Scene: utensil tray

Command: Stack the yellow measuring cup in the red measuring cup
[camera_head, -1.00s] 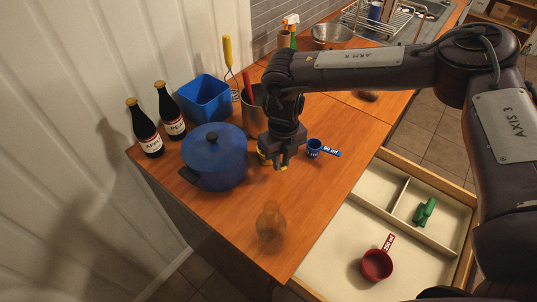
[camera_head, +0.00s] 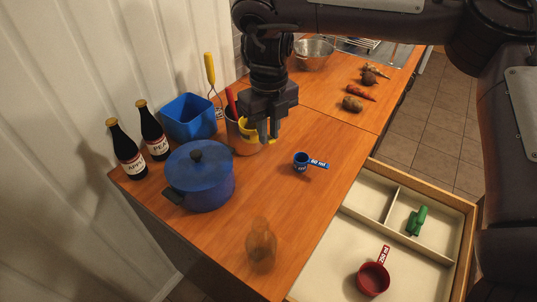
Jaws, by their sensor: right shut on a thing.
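The yellow measuring cup (camera_head: 245,131) hangs from my right gripper (camera_head: 268,135), which is shut on it, in front of the utensil holder. The fingers and hand hide part of the cup and its handle. The red measuring cup (camera_head: 373,279) lies in the large front compartment of the open drawer (camera_head: 337,242), at the lower right, its handle pointing up and to the right. My right gripper is far up and left of the red cup. My left gripper is not in view.
A blue measuring cup (camera_head: 301,162) lies on the counter, right of the blue pot (camera_head: 203,180). A clear brown shaker (camera_head: 261,247) stands near the counter's front edge. A green measuring cup (camera_head: 417,220) lies in the drawer's smaller compartment. Vegetables (camera_head: 361,92) lie farther back.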

